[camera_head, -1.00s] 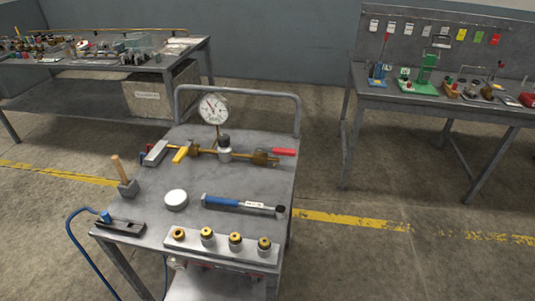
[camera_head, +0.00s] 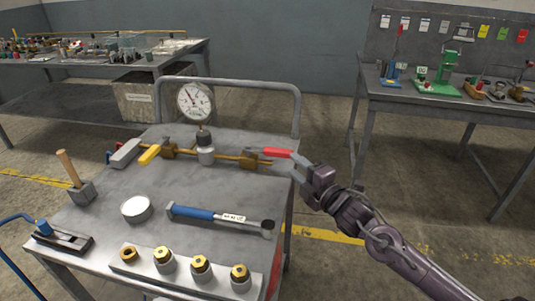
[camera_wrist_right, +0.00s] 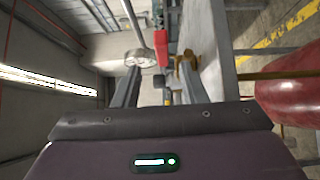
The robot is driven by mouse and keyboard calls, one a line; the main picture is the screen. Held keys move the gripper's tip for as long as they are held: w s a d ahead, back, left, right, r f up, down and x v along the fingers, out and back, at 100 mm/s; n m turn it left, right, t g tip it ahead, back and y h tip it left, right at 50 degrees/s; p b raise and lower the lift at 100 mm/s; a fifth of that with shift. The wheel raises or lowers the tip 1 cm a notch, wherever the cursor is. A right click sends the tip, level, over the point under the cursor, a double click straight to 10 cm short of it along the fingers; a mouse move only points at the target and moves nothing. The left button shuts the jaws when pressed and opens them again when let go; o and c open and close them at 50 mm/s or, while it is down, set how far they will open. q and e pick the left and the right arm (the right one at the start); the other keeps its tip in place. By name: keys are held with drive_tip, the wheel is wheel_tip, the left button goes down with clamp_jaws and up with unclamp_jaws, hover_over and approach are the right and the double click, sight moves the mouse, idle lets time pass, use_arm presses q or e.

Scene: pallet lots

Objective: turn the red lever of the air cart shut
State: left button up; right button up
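The air cart (camera_head: 105,190) is a grey metal trolley with a brass pipe (camera_head: 225,157) along its far part. The red lever (camera_head: 278,152) sticks out rightward from the brass valve (camera_head: 252,162) at the pipe's right end, roughly in line with the pipe. My right gripper (camera_head: 300,168) is at the lever's outer end, at the cart's right edge. In the right wrist view the fingers (camera_wrist_right: 158,85) stand apart, and the red lever (camera_wrist_right: 161,45) shows ahead between them; contact cannot be told. My left gripper is not in view.
A dial gauge (camera_head: 195,101) rises from the pipe. A yellow lever (camera_head: 149,154) is at the pipe's left. A hammer (camera_head: 78,180), a blue-handled tool (camera_head: 215,216) and a fitting block (camera_head: 190,272) lie on the cart. A handrail (camera_head: 225,80) bounds its far side.

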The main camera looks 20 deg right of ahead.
sight(283, 156)
drive_tip(key=w, duration=0.3)
drive_tip(key=shift+a+f, duration=0.1)
drive_tip(key=shift+a, duration=0.05)
drive_tip(key=shift+w, duration=0.35)
drive_tip(key=shift+w+a+f, duration=0.1)
drive_tip(key=shift+w+a, duration=0.1)
drive_tip(key=shift+w, duration=1)
drive_tip(key=shift+w+a, duration=0.2)
drive_tip(key=shift+w, duration=0.95)
clamp_jaws()
